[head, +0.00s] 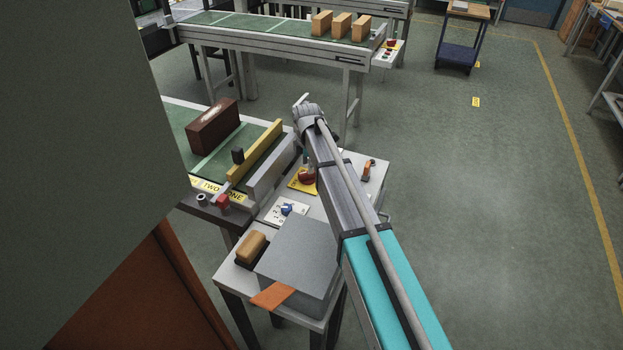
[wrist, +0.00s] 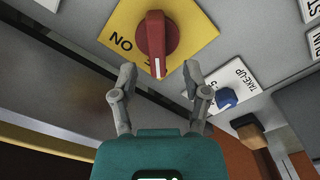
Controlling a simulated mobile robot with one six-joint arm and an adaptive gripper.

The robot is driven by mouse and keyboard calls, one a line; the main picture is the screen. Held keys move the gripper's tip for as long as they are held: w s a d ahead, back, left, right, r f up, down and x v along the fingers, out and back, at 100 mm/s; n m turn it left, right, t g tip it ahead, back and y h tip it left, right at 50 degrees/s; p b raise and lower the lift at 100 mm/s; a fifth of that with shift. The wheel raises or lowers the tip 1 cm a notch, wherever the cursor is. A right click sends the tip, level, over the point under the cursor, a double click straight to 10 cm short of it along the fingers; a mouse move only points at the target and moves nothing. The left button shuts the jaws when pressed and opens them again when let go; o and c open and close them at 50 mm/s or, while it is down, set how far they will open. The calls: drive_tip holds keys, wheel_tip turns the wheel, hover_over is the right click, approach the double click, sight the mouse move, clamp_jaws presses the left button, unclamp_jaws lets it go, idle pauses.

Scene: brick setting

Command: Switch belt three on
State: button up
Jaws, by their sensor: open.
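A red rotary switch (wrist: 156,38) sits on a yellow plate (wrist: 193,22) on a grey panel. In the wrist view, its white pointer mark faces down towards my gripper. The letters "NO" read to the left of the knob; other lettering is partly hidden behind it. The red switch also shows in the head view (head: 307,176), partly covered by my arm. My gripper (wrist: 159,79) is open and empty, its fingers spread just below the knob, apart from it. No label naming belt three is readable.
A blue TAKE-UP knob (wrist: 226,98) sits beside the switch. In the head view, an orange-handled item (head: 368,170) lies right of my arm. The near conveyor carries a brown block (head: 213,126); the far conveyor (head: 262,32) carries several tan blocks. Floor right is open.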

sight(308, 176)
drive_tip(key=shift+f+b, duration=1.75)
drive_tip(key=shift+f, duration=0.3)
